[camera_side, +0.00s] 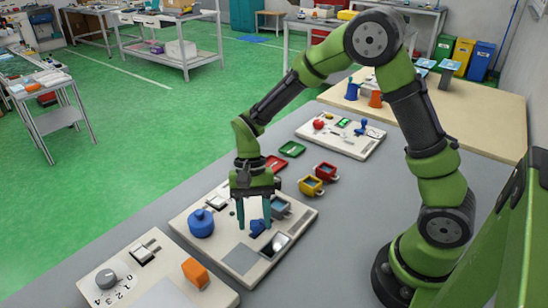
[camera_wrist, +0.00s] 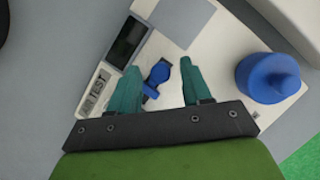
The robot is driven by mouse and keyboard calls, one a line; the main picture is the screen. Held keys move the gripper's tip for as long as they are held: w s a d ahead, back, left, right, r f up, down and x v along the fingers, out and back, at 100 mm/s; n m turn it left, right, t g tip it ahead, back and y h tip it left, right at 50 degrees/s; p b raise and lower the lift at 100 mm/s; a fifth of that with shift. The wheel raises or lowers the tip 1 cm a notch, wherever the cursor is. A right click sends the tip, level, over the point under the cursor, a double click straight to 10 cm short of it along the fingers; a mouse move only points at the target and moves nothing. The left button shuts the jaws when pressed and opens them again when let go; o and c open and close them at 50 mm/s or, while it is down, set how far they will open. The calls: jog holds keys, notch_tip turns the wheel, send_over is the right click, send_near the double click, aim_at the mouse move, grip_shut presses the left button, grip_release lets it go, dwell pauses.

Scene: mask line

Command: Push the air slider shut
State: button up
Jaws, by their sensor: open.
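A small blue part (camera_side: 257,228), which looks like the air slider, sits on the pale work board (camera_side: 185,222) in the side view. In the wrist view this blue part (camera_wrist: 159,73) lies between my fingers, nearer the left one. I cannot tell how far it is slid. My gripper (camera_side: 254,224) points down over the board with its two teal fingers apart and nothing held. My gripper (camera_wrist: 159,65) also shows spread in the wrist view. I cannot tell if a finger touches the blue part.
A round blue knob-like piece (camera_side: 201,223) stands left of my gripper. A dark-screened box (camera_side: 274,245) and a grey square (camera_side: 240,259) lie in front. Yellow (camera_side: 311,186) and red (camera_side: 326,171) containers stand behind right. A board with a dial (camera_side: 106,279) is front left.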

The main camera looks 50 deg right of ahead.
aim_at(263, 221)
grip_shut()
dwell(0.3)
jog(key=shift+d, duration=1.7)
jog(key=shift+c, duration=0.6)
grip_release()
jog(key=shift+o, duration=0.6)
jog(key=shift+a, duration=0.1)
jog(key=v, duration=1.7)
